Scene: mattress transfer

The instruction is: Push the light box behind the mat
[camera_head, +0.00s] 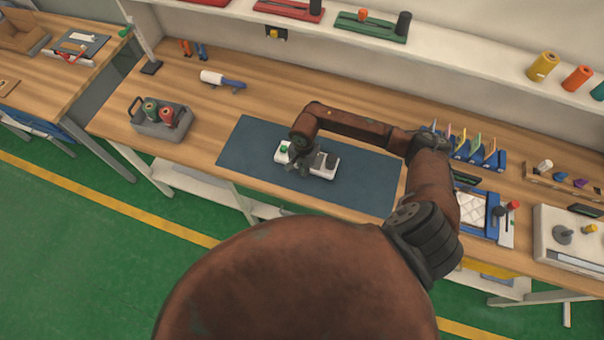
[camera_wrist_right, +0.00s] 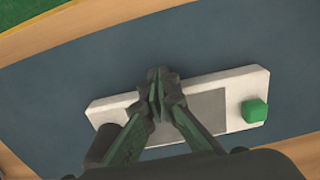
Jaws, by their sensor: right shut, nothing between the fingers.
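The light box, a slim white box (camera_head: 281,157) with a green button and a grey panel, lies on the dark blue mat (camera_head: 245,158) near its middle. It also shows in the right wrist view (camera_wrist_right: 234,117), its green button (camera_wrist_right: 254,110) at the right end. My right gripper (camera_head: 302,163) is shut and empty, over the box. In the right wrist view its fingertips (camera_wrist_right: 157,80) overlap the box's upper long edge; I cannot tell if they touch it. The gripper hides part of the box. My left gripper is not in view.
A grey caddy (camera_head: 176,129) with red and green spools stands left of the mat. A white roll with a blue handle (camera_head: 222,80) lies at the back left. A blue rack (camera_head: 472,150) of coloured tools stands right. Bare bench wood (camera_head: 285,104) lies behind the mat, below the shelf.

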